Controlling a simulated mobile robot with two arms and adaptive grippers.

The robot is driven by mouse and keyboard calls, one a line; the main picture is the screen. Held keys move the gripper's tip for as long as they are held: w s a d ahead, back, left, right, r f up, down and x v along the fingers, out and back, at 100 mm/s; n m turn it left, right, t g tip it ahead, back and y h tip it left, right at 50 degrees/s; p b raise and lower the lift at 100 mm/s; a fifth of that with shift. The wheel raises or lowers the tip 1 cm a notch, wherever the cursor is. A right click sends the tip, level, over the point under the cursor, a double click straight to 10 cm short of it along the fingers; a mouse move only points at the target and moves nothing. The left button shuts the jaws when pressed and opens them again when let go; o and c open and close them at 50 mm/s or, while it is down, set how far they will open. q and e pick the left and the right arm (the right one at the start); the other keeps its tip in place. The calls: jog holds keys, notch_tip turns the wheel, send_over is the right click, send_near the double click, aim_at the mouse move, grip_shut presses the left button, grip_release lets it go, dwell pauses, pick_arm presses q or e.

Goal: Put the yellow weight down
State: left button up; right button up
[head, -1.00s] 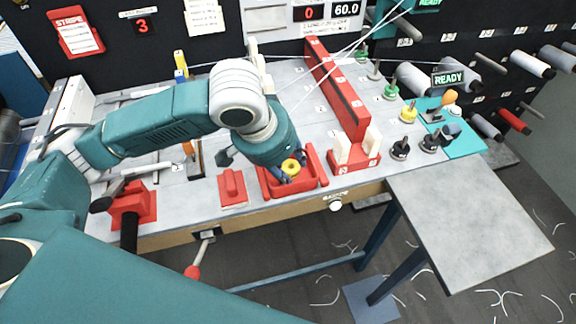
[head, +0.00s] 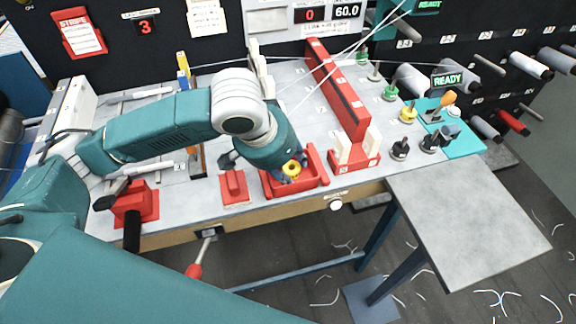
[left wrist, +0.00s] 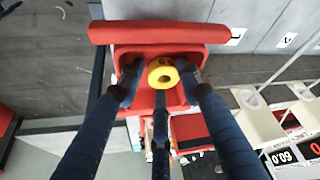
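The yellow weight (head: 292,168), a small ring-like piece, is in the red tray (head: 322,178) at the table's front edge. It also shows in the left wrist view (left wrist: 163,74) over the red tray floor. My left gripper (head: 290,172) points down into the tray, with its dark fingers (left wrist: 160,85) around the weight. The side fingers appear spread, with small gaps to the weight; the gripper looks open. Whether the weight rests fully on the tray floor is hard to tell. My right gripper is not in view.
A red block (head: 234,187) sits left of the tray, and a red stand with white posts (head: 355,155) right of it. Several coloured knobbed pieces, including a yellow one (head: 409,114), stand farther right. A bare grey side table (head: 475,225) is at the right.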

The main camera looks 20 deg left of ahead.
pick_arm(q)
jog(key=shift+s+f, duration=0.4)
jog(key=shift+f, duration=0.25)
jog(key=shift+w+r, duration=0.15)
jog(key=shift+r, duration=0.2)
jog(key=w+v, duration=0.1)
jog(key=v, duration=1.1)
jog(key=shift+r+p, duration=0.4)
